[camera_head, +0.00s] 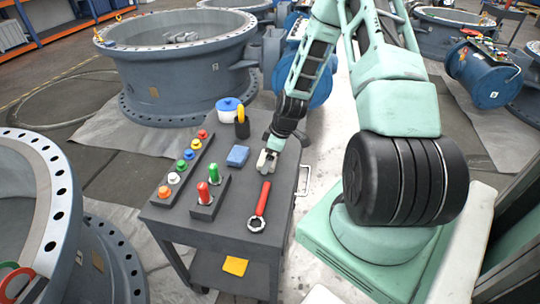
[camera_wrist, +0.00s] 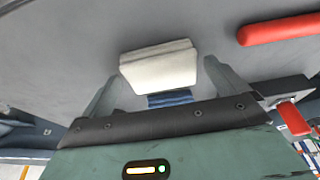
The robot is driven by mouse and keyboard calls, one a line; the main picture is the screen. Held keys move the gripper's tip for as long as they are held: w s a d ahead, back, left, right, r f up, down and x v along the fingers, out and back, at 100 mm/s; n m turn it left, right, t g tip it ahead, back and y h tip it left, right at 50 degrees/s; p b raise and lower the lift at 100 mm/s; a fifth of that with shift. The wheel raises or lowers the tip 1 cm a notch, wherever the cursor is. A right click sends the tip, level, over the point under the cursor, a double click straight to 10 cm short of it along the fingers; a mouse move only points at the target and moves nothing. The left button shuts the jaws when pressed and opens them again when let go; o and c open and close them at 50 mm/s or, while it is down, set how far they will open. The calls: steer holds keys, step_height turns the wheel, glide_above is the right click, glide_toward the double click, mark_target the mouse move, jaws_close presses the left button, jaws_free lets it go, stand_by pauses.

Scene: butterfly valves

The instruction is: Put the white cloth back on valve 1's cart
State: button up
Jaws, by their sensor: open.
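The white cloth (camera_head: 264,161) is a small folded pad at the right part of the grey cart's top (camera_head: 225,222). In the wrist view the white cloth (camera_wrist: 158,68) lies against the grey surface, between and just beyond the fingertips. My gripper (camera_head: 269,152) points down at the cloth, low over the cart top. In the wrist view my gripper (camera_wrist: 160,88) has its two fingers spread wide, one on each side of the cloth. A gap shows beside the cloth, and I cannot tell whether either finger touches it. Valve numbers are not readable.
The cart top also holds a blue block (camera_head: 238,156), a red wrench (camera_head: 259,208), a rack of coloured knobs (camera_head: 181,171), red and green-handled tools in a holder (camera_head: 207,203) and a blue-lidded pot (camera_head: 228,109). A yellow item (camera_head: 235,266) lies on the lower shelf. Large valve bodies (camera_head: 180,75) stand around.

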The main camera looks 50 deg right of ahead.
steer(key=v, duration=1.2)
steer(key=s+a+r+n+g, duration=0.1)
steer(key=a+r, duration=0.3)
steer(key=a, duration=0.7)
steer(key=a+r+g, duration=0.1)
steer(key=a+r, duration=0.3)
steer(key=a, duration=0.7)
steer(key=s+a+r, duration=0.3)
steer(key=s+a, duration=0.5)
steer(key=s+a+r+g+h, duration=0.1)
steer(key=s+a+r, duration=0.3)
steer(key=s+a, duration=0.3)
steer(key=s, duration=0.2)
steer(key=shift+s+a+n+p, duration=0.3)
steer(key=shift+a+p, duration=0.05)
steer(key=shift+a, duration=0.05)
